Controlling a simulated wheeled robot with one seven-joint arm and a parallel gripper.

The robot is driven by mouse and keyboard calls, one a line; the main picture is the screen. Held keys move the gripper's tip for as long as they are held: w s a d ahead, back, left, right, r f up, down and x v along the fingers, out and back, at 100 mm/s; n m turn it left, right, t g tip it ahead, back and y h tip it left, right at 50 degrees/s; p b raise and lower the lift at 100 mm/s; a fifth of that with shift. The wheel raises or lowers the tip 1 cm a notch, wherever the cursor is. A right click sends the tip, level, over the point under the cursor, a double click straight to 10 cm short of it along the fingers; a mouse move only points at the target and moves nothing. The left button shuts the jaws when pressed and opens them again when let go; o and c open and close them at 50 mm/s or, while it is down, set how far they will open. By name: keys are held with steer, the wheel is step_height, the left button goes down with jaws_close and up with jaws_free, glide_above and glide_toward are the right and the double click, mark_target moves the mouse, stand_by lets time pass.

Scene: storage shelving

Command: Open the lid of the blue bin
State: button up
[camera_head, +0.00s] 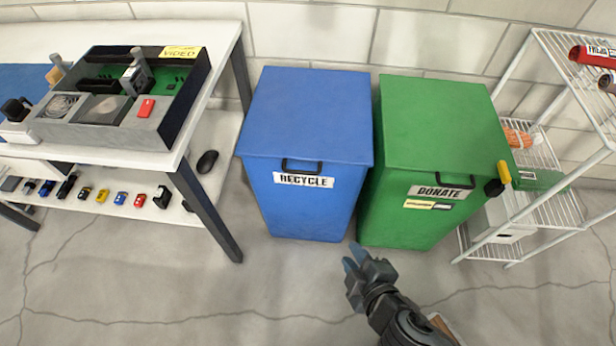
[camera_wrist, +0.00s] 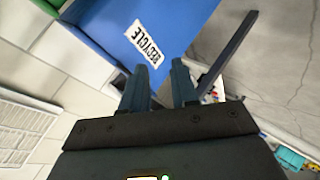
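The blue bin (camera_head: 306,205) stands on the floor against the wall, with a white RECYCLE label on its front. Its flat blue lid (camera_head: 307,110) is down. A black handle (camera_head: 301,166) sits at the lid's front edge, just above the label. My gripper (camera_head: 353,257) is in front of the bin's lower right side in the head view, apart from the handle. In the wrist view its two fingers (camera_wrist: 159,66) are spread with nothing between them. The blue bin (camera_wrist: 180,30) and its label lie beyond the fingertips there; I cannot make out the handle in that view.
A green DONATE bin (camera_head: 440,130) stands close on the right of the blue bin. A white table (camera_head: 215,60) with dark legs is on the left, with toy cars on its lower shelf. A wire rack (camera_head: 545,150) stands at the right. The floor (camera_head: 250,300) in front is clear.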

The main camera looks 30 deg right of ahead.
steer(key=w+a+f+n+h+b, duration=0.2)
steer(key=w+h, duration=0.2)
steer(key=w, duration=0.8)
steer(key=t+h+b, duration=0.2)
steer(key=h, duration=0.1)
glide_toward(301, 174)
steer(key=r+x, duration=0.1)
steer(key=x, duration=0.7)
steer(key=f+x, duration=0.1)
steer(key=x, duration=0.1)
steer(key=shift+w+d+f, duration=0.1)
steer(key=shift+w, duration=0.15)
jaws_close()
